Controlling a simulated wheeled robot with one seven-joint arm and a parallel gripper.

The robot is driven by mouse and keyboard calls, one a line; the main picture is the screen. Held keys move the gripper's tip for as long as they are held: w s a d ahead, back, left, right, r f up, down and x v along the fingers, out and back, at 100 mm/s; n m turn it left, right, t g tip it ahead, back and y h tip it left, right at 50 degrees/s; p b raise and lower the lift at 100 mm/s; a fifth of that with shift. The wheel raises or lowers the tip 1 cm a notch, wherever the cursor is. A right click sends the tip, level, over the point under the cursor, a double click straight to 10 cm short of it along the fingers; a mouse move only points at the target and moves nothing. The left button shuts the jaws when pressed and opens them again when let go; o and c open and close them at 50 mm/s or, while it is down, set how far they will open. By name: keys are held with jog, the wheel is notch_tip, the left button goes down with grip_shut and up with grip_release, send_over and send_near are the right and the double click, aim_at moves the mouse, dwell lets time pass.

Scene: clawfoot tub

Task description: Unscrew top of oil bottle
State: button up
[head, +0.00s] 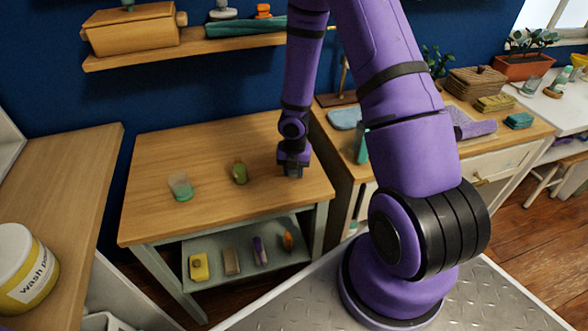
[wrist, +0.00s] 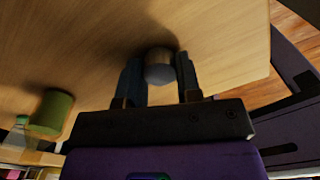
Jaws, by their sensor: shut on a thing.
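A small olive-green bottle (head: 240,173), which looks like the oil bottle, stands upright on the wooden table (head: 220,145). It also shows as a green cylinder at the left of the wrist view (wrist: 52,112). My gripper (head: 292,170) points down over the table's right part, to the right of the bottle and apart from it. In the wrist view its two fingers (wrist: 159,80) are shut on a short grey round cap (wrist: 158,64). I cannot tell whether the cap touches the tabletop. The bottle's mouth is too small to make out.
The lower shelf (head: 215,246) holds several small items. A counter with a teal bottle (head: 361,145) is right of the table. The table's back and front left are clear.

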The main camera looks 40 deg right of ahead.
jog(key=o, duration=1)
jog(key=shift+r, duration=0.1)
jog(key=shift+r, duration=3.8)
notch_tip(320, 180, up, 11)
